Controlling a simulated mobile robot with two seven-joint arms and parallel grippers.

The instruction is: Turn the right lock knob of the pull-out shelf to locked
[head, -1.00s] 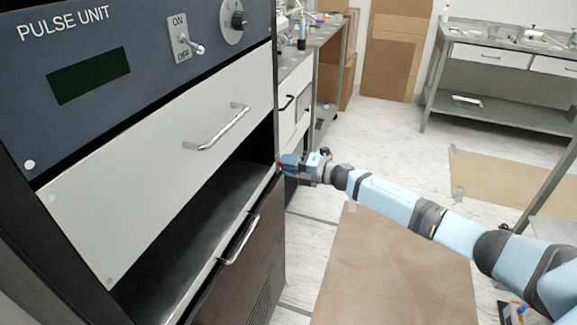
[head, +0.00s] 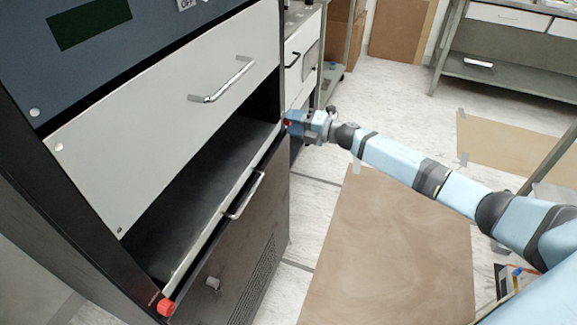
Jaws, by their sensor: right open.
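The pull-out shelf (head: 205,185) is a dark tray with a light front edge and a metal handle (head: 245,195), below a white drawer panel. A red-orange knob (head: 166,306) sits at its near left end. At the far right end a small bit of red, apparently the right lock knob (head: 287,123), shows at the tip of my right gripper (head: 292,122). The gripper hides most of it, so its turn position cannot be told. My right gripper is open at that knob; whether its fingers touch it cannot be told. My left gripper is out of view.
The white drawer (head: 165,110) with its bar handle (head: 222,80) is above the shelf. A dark vented cabinet door (head: 240,260) is below. A brown floor mat (head: 395,250) and open floor lie to the right. A workbench (head: 500,62) stands at the back right.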

